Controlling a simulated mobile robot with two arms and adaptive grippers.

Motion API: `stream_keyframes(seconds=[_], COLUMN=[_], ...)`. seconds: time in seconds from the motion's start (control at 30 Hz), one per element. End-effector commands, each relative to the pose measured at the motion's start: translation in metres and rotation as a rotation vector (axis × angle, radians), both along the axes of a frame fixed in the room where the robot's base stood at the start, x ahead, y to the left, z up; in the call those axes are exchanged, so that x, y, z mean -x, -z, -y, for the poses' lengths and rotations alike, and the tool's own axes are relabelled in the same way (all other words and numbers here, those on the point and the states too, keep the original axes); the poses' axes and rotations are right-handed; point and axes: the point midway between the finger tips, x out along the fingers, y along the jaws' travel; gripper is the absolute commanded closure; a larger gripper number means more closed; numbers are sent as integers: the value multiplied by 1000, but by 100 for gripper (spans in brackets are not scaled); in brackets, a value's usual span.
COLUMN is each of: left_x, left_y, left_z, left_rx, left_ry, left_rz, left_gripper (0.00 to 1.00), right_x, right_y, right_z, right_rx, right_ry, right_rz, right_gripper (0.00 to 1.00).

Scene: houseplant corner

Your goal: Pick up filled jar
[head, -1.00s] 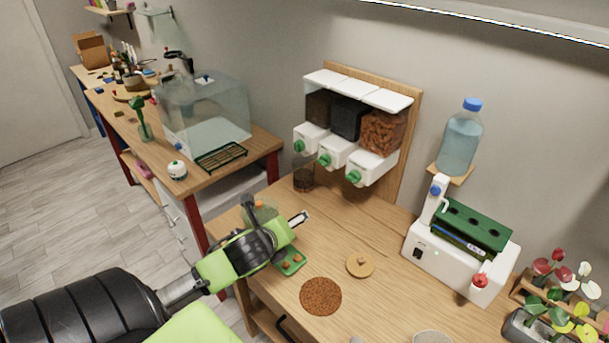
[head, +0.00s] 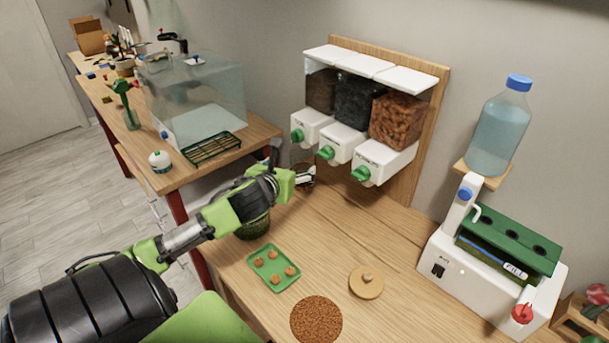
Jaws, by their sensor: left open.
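A small jar (head: 301,168) with dark contents stands on the wooden counter under the leftmost dispenser spout. My left gripper (head: 304,178) reaches in from the left, right at the jar, and covers much of it. The gripper is open. Whether the fingers are around the jar or just in front of it, I cannot tell. My right gripper is out of view.
The dispenser (head: 362,120) with its green knobs hangs just above the gripper. A dark green container (head: 254,226) sits beneath my arm. A green tray (head: 273,250), wooden lid (head: 366,283) and round brown mat (head: 316,319) lie in front. The counter's middle is clear.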

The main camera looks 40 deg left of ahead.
Motion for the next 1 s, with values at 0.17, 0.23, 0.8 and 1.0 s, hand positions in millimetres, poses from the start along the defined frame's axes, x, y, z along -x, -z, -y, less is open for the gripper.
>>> stream_keyframes(seconds=[0.17, 0.23, 0.8, 1.0], left_x=[-25, -36, -82, -101], left_y=[9, 15, 40, 52], left_z=[-12, -18, -39, -49], left_rx=[5, 5, 8, 5], left_ry=[-3, -5, -2, -2], left_rz=[4, 3, 2, 2], left_gripper=[24, 24, 24, 24], right_x=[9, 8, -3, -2], right_y=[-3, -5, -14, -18], right_z=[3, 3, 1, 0], right_rx=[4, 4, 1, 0], right_ry=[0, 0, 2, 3], right_rz=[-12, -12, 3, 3], right_gripper=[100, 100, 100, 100])
